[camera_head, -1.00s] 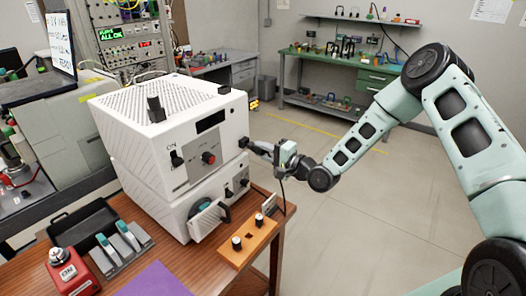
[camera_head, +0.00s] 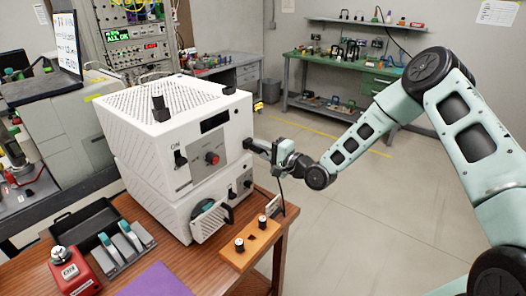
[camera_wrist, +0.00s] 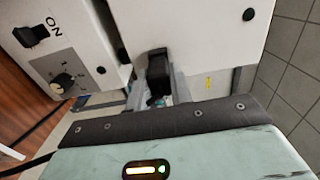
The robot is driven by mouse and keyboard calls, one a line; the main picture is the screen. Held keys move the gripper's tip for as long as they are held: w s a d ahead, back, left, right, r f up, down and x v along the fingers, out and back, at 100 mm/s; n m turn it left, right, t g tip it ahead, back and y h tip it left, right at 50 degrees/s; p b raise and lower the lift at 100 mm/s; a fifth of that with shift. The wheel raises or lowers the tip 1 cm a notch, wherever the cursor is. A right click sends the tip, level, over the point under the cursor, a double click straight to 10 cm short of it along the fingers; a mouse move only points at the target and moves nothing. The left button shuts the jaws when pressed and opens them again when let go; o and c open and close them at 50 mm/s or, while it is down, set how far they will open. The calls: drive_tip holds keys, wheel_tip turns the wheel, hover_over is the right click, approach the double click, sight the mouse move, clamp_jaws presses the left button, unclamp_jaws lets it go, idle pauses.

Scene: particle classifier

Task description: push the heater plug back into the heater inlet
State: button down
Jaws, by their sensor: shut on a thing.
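My gripper (camera_head: 265,148) is at the right side of the white two-tier machine (camera_head: 175,108). It is shut on a black plug, which shows between the two grey fingers in the wrist view (camera_wrist: 158,72). The plug's far end meets or nearly meets the machine's white side wall. The heater inlet is hidden behind the plug, so I cannot tell how deep the plug sits. A dark cable (camera_head: 281,190) hangs down from below my gripper.
A red box (camera_head: 75,275), a black tray (camera_head: 82,226) and a purple sheet (camera_head: 158,282) lie further left. The floor right of the table is clear.

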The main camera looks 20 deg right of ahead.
drive_tip(key=shift+w+a, duration=0.2)
drive_tip(key=shift+w, duration=0.05)
drive_tip(key=c, duration=1.2)
unclamp_jaws()
drive_tip(key=shift+o, duration=0.2)
drive_tip(key=b+v, duration=0.4)
drive_tip(key=v, duration=1.3)
drive_tip(key=shift+s, duration=0.15)
drive_tip(key=shift+d, duration=0.1)
